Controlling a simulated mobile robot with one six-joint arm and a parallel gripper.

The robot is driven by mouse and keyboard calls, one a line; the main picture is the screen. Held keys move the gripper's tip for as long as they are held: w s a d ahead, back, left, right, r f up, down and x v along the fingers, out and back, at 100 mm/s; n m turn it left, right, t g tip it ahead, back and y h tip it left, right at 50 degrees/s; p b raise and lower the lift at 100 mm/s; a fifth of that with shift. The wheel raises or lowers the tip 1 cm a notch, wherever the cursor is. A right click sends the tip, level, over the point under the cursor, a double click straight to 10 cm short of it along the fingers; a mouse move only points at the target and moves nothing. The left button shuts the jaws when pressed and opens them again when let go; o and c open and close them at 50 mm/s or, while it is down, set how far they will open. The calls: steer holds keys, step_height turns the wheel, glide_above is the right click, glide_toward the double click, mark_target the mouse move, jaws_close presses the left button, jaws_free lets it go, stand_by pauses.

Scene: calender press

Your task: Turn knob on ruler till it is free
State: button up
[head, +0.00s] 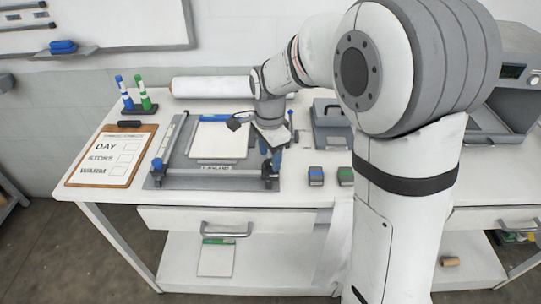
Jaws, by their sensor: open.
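A grey board (178,162) with a white sheet (218,141) lies on the white table. A blue bar (222,117) runs along the board's back.
A clipboard (112,155) and two markers in a stand (133,108) are at left. A white roll (212,87) lies behind the board. Two small dark blocks (316,176) (345,176) and a grey box (331,125) stand right of my gripper. A grey machine (510,75) is far right.

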steer(key=shift+f, duration=0.7)
steer(key=c, duration=1)
